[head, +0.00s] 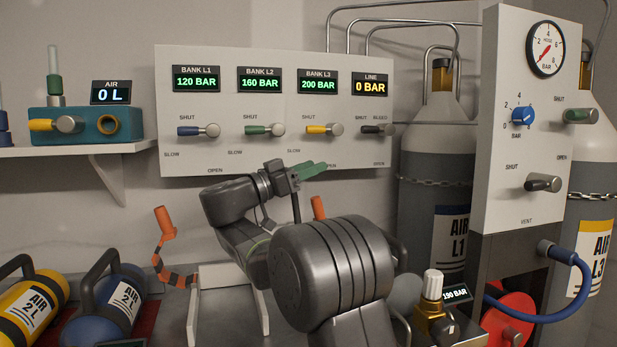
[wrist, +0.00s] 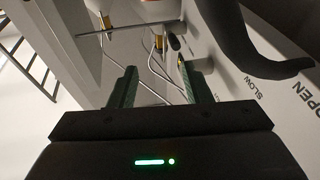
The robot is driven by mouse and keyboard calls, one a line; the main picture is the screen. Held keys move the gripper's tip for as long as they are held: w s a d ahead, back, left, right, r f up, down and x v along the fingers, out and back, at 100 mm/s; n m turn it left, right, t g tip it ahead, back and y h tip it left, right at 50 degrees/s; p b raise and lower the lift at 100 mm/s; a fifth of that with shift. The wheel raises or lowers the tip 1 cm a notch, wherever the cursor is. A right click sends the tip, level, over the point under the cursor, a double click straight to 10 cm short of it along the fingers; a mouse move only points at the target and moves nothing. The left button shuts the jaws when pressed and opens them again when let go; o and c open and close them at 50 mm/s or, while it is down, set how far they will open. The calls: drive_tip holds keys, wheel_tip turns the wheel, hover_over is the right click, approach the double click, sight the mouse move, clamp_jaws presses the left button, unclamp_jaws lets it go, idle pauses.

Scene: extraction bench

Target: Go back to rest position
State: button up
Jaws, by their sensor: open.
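My gripper (head: 312,170) is in front of the lower part of the white valve panel (head: 220,110), below the BANK L3 valve. Its green fingers point to the right in the head view. In the wrist view my gripper (wrist: 160,88) shows two green fingers standing apart with nothing held between them. A dark curved handle (wrist: 250,50) is close by at the upper right of the wrist view, beside the word SLOW. The yellow BANK L3 lever (head: 322,129) and green BANK L2 lever (head: 262,130) lie sideways, pointing left.
A gauge panel (head: 505,190) and chained grey cylinder (head: 433,165) stand at the right. A blue hose (head: 570,260) loops there. Small yellow (head: 22,315) and blue (head: 90,325) cylinders lie at lower left. A shelf (head: 75,151) juts out at left.

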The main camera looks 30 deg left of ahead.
wheel_tip(320, 180, down, 10)
drive_tip(key=b, duration=0.3)
drive_tip(key=shift+r+b, duration=0.1)
drive_tip(key=shift+b, duration=0.25)
drive_tip(key=shift+w+d+r+g+p, duration=0.1)
drive_tip(key=shift+w+d+g+p, duration=0.15)
drive_tip(key=shift+p, duration=0.2)
